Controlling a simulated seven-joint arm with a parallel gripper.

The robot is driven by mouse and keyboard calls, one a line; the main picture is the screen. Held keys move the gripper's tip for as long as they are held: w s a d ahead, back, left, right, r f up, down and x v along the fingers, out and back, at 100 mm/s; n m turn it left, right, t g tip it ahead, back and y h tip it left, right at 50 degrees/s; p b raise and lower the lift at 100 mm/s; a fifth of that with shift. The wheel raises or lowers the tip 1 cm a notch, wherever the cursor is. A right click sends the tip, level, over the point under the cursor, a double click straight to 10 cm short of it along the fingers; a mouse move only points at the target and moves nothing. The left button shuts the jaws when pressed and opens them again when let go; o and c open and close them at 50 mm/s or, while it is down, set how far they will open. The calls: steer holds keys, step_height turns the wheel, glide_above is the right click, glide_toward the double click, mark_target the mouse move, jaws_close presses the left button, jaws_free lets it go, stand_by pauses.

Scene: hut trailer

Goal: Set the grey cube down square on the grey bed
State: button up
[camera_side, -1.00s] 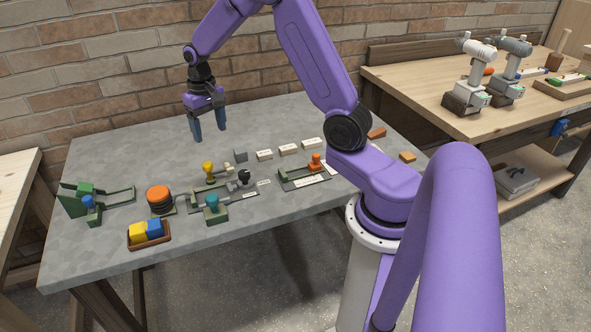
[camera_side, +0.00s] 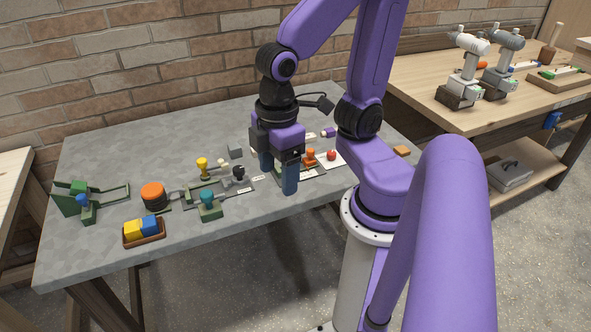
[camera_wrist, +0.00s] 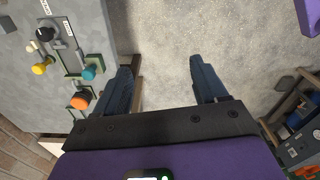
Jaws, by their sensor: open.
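A small grey cube (camera_side: 235,151) sits on the grey table, behind the row of fixtures and left of my gripper. My gripper (camera_side: 278,183) is open and empty over the table's front part, fingers pointing down, apart from the cube. A flat dark grey plate (camera_side: 232,192) with a black knob lies in front of the cube. I cannot tell whether it is the grey bed. My gripper partly hides another plate near the orange knob.
The grey table (camera_side: 110,150) holds a green fixture (camera_side: 70,204), an orange round knob (camera_side: 153,194), a brown tray (camera_side: 144,241) with yellow and blue blocks, a teal knob (camera_side: 208,197) and a red ball-like item (camera_side: 331,155). The table's back left is clear.

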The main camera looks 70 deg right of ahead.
steer(key=s, duration=0.1)
steer(key=s+n, duration=0.1)
steer(key=s, duration=0.1)
steer(key=shift+s+d+n, duration=0.1)
steer(key=shift+d+n, duration=0.2)
steer(key=shift+d, duration=0.1)
